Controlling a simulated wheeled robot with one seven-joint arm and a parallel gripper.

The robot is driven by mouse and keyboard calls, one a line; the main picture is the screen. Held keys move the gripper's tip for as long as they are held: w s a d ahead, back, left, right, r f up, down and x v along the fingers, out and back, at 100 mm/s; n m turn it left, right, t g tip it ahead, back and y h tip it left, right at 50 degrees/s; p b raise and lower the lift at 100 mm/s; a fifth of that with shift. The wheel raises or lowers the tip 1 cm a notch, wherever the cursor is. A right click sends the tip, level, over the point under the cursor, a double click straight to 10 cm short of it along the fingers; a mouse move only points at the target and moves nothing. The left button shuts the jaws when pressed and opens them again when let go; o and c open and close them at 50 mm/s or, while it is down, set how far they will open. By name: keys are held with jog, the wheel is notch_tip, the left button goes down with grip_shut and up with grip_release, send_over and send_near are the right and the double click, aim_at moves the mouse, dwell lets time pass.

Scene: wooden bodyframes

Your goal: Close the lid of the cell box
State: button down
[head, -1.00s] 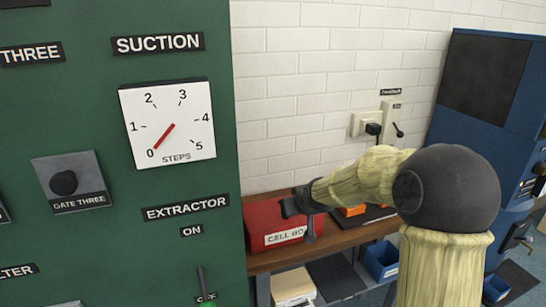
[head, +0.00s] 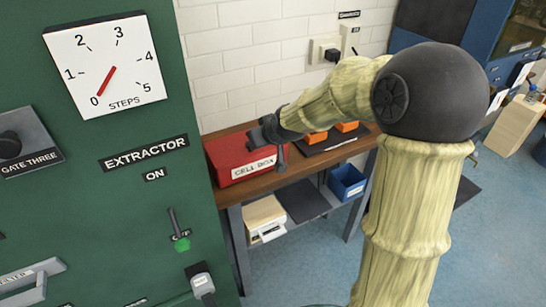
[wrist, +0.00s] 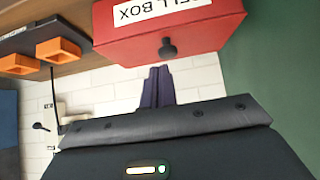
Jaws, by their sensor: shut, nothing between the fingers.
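The red cell box (head: 232,151) sits on the wooden bench, its white "CELL BOX" label (head: 254,168) facing forward. In the wrist view the box (wrist: 200,36) appears upside down, with its label at the top and a dark round knob (wrist: 168,48) on its red face. I cannot tell clearly whether its lid is open or shut. My gripper (head: 268,140) is at the right side of the box in the head view, covering part of it. In the wrist view my gripper's fingers (wrist: 157,80) are together and empty, close to the box edge; contact is unclear.
Orange bins (head: 316,137) stand on a dark mat right of the box. A green panel (head: 190,110) with switches stands close on the left. Floor is open at right.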

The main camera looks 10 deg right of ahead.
jog(key=s+d+f, duration=0.2)
jog(key=s, duration=0.4)
jog(key=shift+f, duration=0.1)
dwell(0.4)
jog(key=s+d+m+g+h+p, duration=0.1)
jog(key=s+d+m+g+p, duration=0.1)
jog(key=s, duration=0.7)
jog(key=s+d+m+g+h+p, duration=0.1)
jog(key=s+d+g+p, duration=0.2)
jog(key=s, duration=0.6)
jog(key=shift+d+r+m+g+h+p, duration=0.25)
jog(key=shift+r+m+g+h+p, duration=0.2)
jog(key=shift+p, duration=0.35)
jog(key=shift+s, duration=0.1)
